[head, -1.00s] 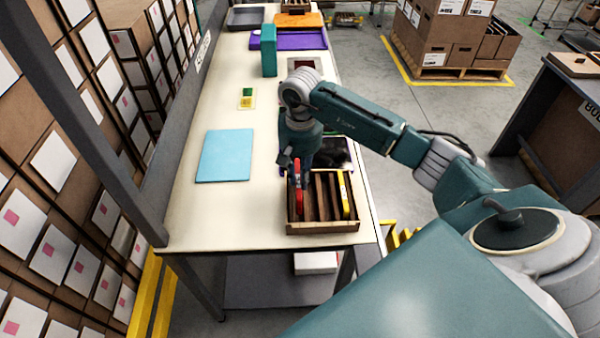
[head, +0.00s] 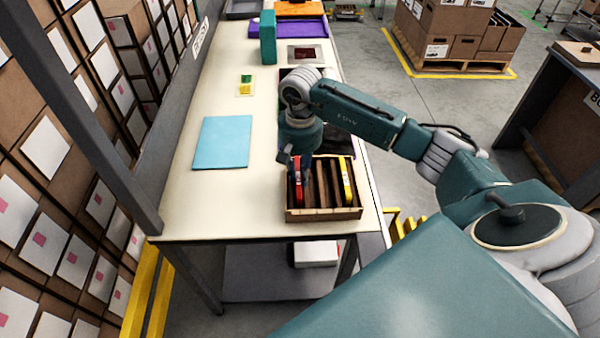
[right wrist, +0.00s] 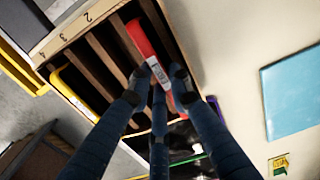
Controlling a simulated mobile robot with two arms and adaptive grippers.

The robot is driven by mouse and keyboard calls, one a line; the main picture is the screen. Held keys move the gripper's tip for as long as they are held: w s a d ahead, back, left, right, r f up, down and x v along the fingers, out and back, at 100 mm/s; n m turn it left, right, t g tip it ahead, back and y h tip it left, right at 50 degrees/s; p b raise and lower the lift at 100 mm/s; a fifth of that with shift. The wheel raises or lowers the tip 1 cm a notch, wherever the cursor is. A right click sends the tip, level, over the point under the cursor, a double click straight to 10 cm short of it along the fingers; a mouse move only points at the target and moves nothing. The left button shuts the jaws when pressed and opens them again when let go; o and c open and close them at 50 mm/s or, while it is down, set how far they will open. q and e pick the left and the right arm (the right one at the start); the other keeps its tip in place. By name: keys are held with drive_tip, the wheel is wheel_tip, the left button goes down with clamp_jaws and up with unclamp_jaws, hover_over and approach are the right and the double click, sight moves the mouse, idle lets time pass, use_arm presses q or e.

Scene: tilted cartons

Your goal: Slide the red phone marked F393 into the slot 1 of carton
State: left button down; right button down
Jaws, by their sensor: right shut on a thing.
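The wooden carton (head: 325,214) stands at the table's near right end, with several dividers. The red phone (head: 298,189) is down in its leftmost slot in the head view, with its top end near the rim. In the right wrist view the red phone (right wrist: 143,42) has a white label, partly covered by the fingers. My right gripper (head: 294,163) is shut on the red phone's upper end; its fingers (right wrist: 161,78) show in the wrist view. Rim digits 4 and 2 are readable; the red phone lies past the 2. My left gripper is not in view.
A yellow phone (head: 346,183) stands in the carton's far right slot. A light blue mat (head: 222,142) lies on the table (head: 225,205) to the left, with bare table between. A teal block (head: 268,38) and purple tray (head: 300,32) are farther back.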

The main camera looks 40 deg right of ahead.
idle(0.3)
drive_tip(key=shift+f+b, duration=0.3)
drive_tip(key=shift+b, duration=0.1)
idle(0.4)
idle(0.3)
drive_tip(key=c, duration=1.5)
unclamp_jaws()
wheel_tip(320, 180, up, 12)
drive_tip(key=shift+r, duration=0.1)
